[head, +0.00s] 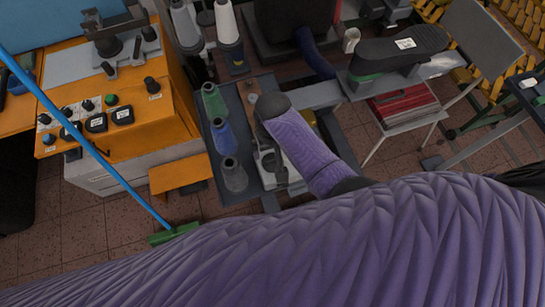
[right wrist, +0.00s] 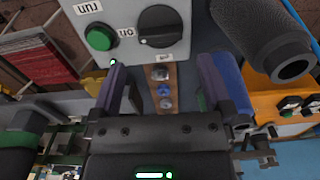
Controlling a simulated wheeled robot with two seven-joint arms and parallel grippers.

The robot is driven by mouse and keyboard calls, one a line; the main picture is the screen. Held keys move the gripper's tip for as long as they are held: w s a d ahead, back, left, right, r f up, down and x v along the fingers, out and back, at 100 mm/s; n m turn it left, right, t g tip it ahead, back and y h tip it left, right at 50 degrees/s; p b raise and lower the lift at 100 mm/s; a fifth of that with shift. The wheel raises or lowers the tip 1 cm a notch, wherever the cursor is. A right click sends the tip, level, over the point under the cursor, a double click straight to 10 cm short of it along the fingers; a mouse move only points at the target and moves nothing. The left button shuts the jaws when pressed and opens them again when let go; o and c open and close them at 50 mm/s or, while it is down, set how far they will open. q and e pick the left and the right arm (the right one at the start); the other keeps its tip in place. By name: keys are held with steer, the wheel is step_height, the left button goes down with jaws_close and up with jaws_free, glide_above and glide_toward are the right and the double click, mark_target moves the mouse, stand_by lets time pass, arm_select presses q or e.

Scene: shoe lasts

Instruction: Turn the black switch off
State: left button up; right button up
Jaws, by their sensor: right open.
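In the right wrist view a grey control box (right wrist: 184,52) carries a black rotary switch (right wrist: 160,26) with a pale mark on its knob. A green button (right wrist: 100,37) sits to its left, and the labels look upside down. My right gripper (right wrist: 162,68) is open and empty, its two fingers pointing toward the box just below the switch. The fingers look apart from the switch; whether one touches the box, I cannot tell. My left gripper is not in view.
Green (head: 214,103), blue (head: 223,138) and grey (head: 235,176) thread cones stand left of my right arm. An orange machine (head: 163,125) with several knobs is at left. A dark shoe shape (head: 400,50) and a chair (head: 482,38) are at right.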

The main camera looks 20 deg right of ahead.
mark_target(272, 158)
step_height(272, 158, down, 6)
steer(key=shift+r+b, duration=0.1)
steer(key=shift+b, duration=0.95)
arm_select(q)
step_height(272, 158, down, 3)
arm_select(e)
steer(key=c, duration=1.1)
